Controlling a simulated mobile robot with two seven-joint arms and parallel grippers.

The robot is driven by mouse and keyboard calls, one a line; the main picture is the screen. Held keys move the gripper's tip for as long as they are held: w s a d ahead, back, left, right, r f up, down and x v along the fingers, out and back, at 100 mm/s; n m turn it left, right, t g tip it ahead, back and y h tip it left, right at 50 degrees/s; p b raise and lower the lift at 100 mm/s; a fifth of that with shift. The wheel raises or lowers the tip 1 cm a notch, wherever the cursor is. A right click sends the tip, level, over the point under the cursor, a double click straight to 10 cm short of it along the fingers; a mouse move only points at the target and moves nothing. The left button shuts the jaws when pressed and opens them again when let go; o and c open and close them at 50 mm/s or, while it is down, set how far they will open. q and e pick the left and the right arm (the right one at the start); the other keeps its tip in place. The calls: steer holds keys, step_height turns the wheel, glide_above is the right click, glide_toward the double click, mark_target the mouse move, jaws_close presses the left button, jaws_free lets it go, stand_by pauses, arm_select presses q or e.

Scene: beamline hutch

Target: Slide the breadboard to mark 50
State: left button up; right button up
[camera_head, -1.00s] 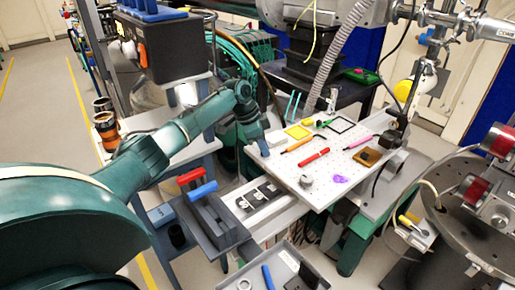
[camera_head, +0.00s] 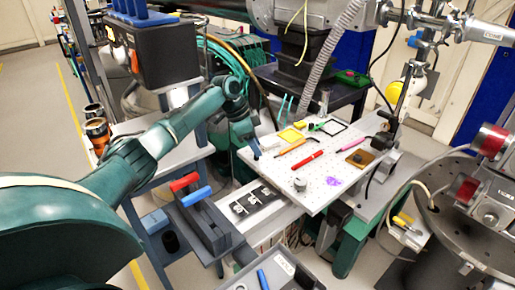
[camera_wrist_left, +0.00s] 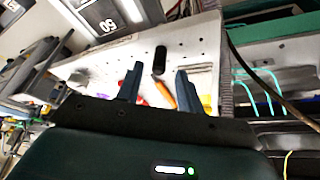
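The breadboard (camera_head: 318,188) is a white perforated plate with tools lying on it, on a pale rail. My left gripper (camera_head: 255,156) is at its left edge. In the left wrist view the two fingers of the left gripper (camera_wrist_left: 157,84) are apart with nothing held between them. A dark rounded slot or knob (camera_wrist_left: 160,60) shows on the white surface just beyond the fingertips; I cannot tell which. A dark plate marked 50 (camera_wrist_left: 108,22) shows at the upper left there. The strip of black mark plates (camera_head: 254,202) lies along the rail. My right gripper is not in view.
A red screwdriver (camera_head: 307,160), a yellow block (camera_head: 291,135), a brown block (camera_head: 359,157) and a small grey knob (camera_head: 300,184) are on the breadboard. A grey holder with red and blue handles (camera_head: 205,222) stands left of the rail. A grey tray (camera_head: 283,272) is in front.

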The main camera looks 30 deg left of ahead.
arm_select(q)
steer(key=v, duration=1.1)
steer(key=shift+d, duration=0.1)
